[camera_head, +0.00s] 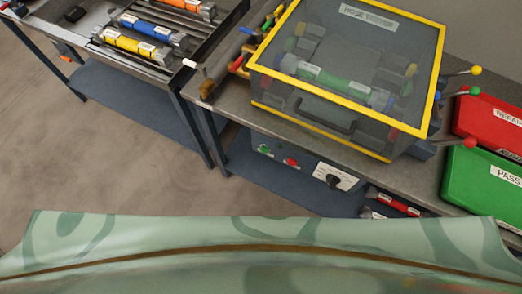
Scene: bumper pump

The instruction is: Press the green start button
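A grey control panel (308,170) hangs below the front edge of the workbench, near the picture's middle. Its small green button (264,149) is at the panel's left end. A red button (291,162) sits to the right of it, then a black knob (333,181) beside a white label. Nothing covers the green button, and whether it is pressed in cannot be told. Neither of my grippers is in view.
A clear case with a yellow frame (345,138) covers a green-bodied part on the workbench. Red (490,122) and green (482,187) bins stand at right. A tray (195,62) with several coloured parts is at upper left. Open floor (90,165) lies at left.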

